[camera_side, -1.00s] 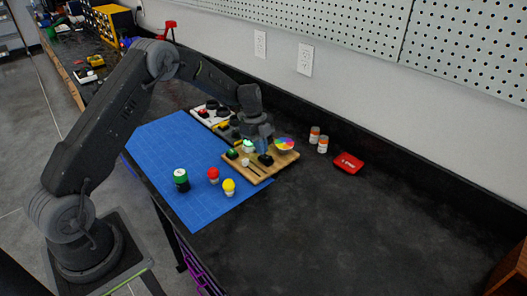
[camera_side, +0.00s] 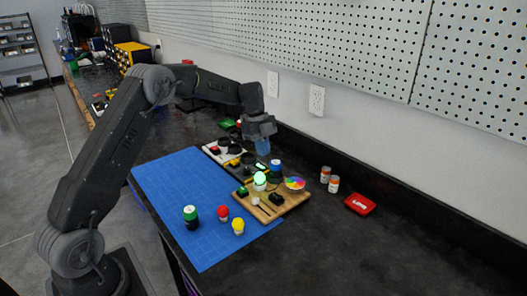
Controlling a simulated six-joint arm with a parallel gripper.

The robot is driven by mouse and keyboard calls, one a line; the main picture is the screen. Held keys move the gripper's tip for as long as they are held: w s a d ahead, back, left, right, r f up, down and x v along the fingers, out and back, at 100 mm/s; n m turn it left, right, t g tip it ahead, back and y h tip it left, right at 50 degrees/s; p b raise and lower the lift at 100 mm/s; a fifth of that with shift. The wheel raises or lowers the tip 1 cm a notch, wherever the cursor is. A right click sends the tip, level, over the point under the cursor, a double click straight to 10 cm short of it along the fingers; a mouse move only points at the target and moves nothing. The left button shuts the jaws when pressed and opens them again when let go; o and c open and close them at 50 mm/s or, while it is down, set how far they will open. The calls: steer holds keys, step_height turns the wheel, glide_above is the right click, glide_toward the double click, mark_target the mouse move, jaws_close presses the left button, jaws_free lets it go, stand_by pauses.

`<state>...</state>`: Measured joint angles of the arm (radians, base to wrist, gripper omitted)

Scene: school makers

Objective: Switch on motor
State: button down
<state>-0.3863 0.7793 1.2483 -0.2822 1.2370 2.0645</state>
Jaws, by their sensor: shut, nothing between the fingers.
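A wooden board (camera_side: 284,207) lies on the right part of the blue mat and carries small parts. On it are a round multicoloured disc (camera_side: 294,184), a pale green glowing bulb (camera_side: 260,181), a green block (camera_side: 242,191) and a black block (camera_side: 277,199). A blue and black cylinder (camera_side: 275,168) stands at the board's back. Which part is the motor or its switch is too small to tell. My gripper (camera_side: 263,148) is shut and empty, pointing down above and behind the board, apart from it.
A green-topped cylinder (camera_side: 191,217), a red bulb (camera_side: 223,214) and a yellow bulb (camera_side: 238,226) stand on the blue mat (camera_side: 170,185). White and dark boards sit behind. The front right table is clear.

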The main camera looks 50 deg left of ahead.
mark_target(276, 197)
steer(key=shift+w, duration=0.1)
steer(key=shift+w+d+r+h, duration=0.2)
steer(key=shift+w+d+h, duration=0.4)
steer(key=shift+h, duration=0.1)
steer(key=x, duration=1.4)
